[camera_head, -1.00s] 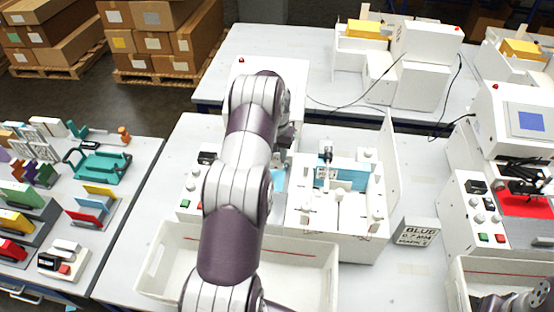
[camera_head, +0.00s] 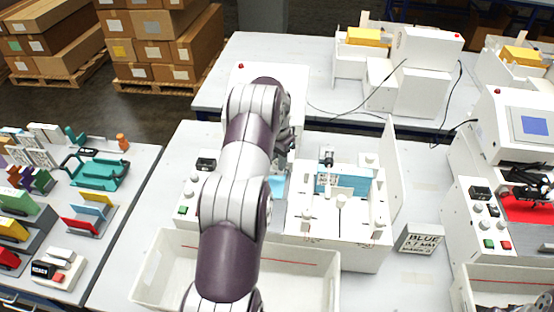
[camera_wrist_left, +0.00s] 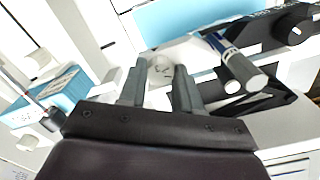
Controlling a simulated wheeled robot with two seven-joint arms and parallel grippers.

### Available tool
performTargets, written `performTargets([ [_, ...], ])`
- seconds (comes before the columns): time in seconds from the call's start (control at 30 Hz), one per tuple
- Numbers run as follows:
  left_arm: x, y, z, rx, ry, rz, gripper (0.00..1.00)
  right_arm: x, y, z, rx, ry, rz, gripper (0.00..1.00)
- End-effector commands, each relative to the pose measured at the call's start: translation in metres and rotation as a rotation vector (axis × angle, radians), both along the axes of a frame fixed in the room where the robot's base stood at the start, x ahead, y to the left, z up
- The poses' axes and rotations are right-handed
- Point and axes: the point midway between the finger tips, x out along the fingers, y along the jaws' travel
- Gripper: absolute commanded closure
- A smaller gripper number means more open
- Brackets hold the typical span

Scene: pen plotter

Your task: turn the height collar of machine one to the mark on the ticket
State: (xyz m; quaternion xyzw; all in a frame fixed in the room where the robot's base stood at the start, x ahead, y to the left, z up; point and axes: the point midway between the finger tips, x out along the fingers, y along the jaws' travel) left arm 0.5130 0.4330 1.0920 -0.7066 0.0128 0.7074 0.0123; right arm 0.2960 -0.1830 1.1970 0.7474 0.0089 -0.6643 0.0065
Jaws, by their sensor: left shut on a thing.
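Machine one is the white plotter (camera_head: 272,85) at the middle of the table, with its body mostly behind my left arm. My left gripper (camera_head: 285,138) reaches into it and is largely hidden there by my arm. In the left wrist view, its two grey fingers (camera_wrist_left: 161,88) are shut on a pale round collar (camera_wrist_left: 160,68), which sits between the fingertips. A pen with a dark blue band (camera_wrist_left: 228,52) is just right of the fingers. The ticket (camera_head: 421,240) stands on the table at right and reads BLUE, 0.7 MM and MARK; its mark number is unclear.
A white tray (camera_head: 165,285) stands in front of machine one. A white fixture with a blue block (camera_head: 345,180) is to its right. Another plotter (camera_head: 515,130) with a red sheet is at far right. Racks of coloured parts (camera_head: 85,215) are on the left table.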

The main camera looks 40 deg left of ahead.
Motion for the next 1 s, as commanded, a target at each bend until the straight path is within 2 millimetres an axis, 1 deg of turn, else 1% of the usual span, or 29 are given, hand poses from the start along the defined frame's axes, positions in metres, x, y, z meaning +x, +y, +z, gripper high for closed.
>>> performTargets([
  [0.17, 0.0, 0.0, 0.001, 0.002, -0.001, -0.001, 0.97, 0.0, 0.0, 0.0, 0.0, 0.0, 0.0, 0.57],
  [0.2, 0.0, 0.0, 0.001, 0.002, -0.001, -0.001, 0.6, 0.0, 0.0, 0.0, 0.0, 0.0, 0.0, 0.57],
  [0.27, 0.0, 0.0, 0.001, 0.001, -0.001, -0.001, 0.41, 0.0, 0.0, 0.0, 0.0, 0.0, 0.0, 0.57],
  [0.57, 0.0, 0.0, 0.001, 0.001, -0.001, 0.0, 0.41, 0.0, 0.0, -0.001, 0.0, 0.0, 0.0, 0.57],
  [0.67, 0.001, 0.001, 0.011, 0.003, -0.005, 0.0, 0.41, 0.0, 0.0, -0.009, 0.0, 0.0, 0.0, 0.57],
  [0.73, 0.001, 0.001, 0.025, 0.004, -0.007, 0.0, 0.41, 0.0, 0.0, -0.017, 0.0, 0.0, 0.0, 0.57],
  [0.77, 0.001, 0.001, 0.049, 0.002, -0.003, 0.0, 0.41, -0.001, 0.0, 0.008, 0.0, 0.002, 0.0, 0.57],
  [0.8, 0.001, 0.0, 0.064, 0.002, -0.003, 0.0, 0.41, 0.0, 0.0, 0.022, 0.0, 0.001, 0.0, 0.57],
  [0.9, 0.0, 0.0, 0.093, 0.001, -0.001, 0.0, 0.41, 0.0, 0.0, 0.05, 0.0, -0.001, 0.0, 0.57],
  [1.0, 0.0, 0.0, 0.113, 0.001, -0.001, 0.0, 0.41, 0.0, 0.0, 0.069, 0.0, -0.001, 0.0, 0.57],
])
